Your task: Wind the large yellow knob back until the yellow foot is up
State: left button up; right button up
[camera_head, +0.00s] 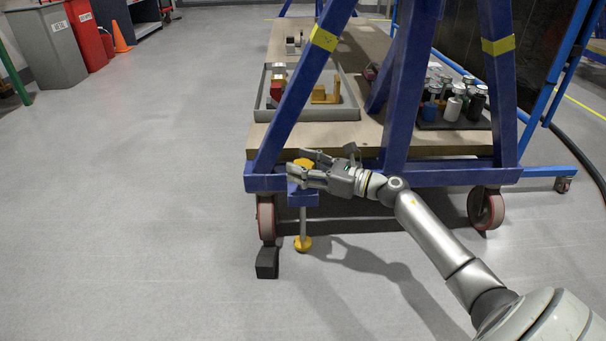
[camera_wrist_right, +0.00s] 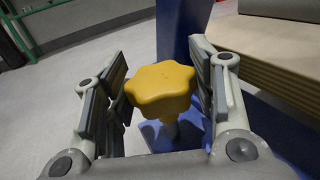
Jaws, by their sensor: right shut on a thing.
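The large yellow knob (camera_head: 304,162) is a lobed star shape on top of a vertical screw at the blue frame's front left corner. In the right wrist view the knob (camera_wrist_right: 160,90) sits between the two fingers. My right gripper (camera_head: 296,171) reaches it from the right and is shut on it. A grey rod (camera_head: 303,222) runs down below the blue bracket to the yellow foot (camera_head: 303,244). The foot is at or very near the floor; I cannot tell whether it touches. My left gripper is not in view.
A caster (camera_head: 267,220) and a black block (camera_head: 267,263) stand just left of the foot. Blue frame legs (camera_head: 300,90) rise close behind my gripper. A grey tray (camera_head: 345,112) and several bottles (camera_head: 453,108) rest on the wooden deck.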

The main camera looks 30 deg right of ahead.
jog(key=n+g+y, duration=0.3)
jog(key=y, duration=0.1)
jog(key=shift+d+n+g, duration=0.1)
jog(key=shift+n+g, duration=0.2)
jog(key=shift+n+g+y+b, duration=0.3)
jog(key=shift+n+g+y, duration=0.3)
jog(key=shift+g+y, duration=0.15)
jog(key=shift+n+g+y, duration=0.35)
jog(key=shift+n+g, duration=0.05)
jog(key=shift+g, duration=0.15)
jog(key=o, duration=1)
jog(key=v, duration=1.1)
jog(key=shift+s+d, duration=0.25)
jog(key=shift+d, duration=0.1)
jog(key=shift+a, duration=0.1)
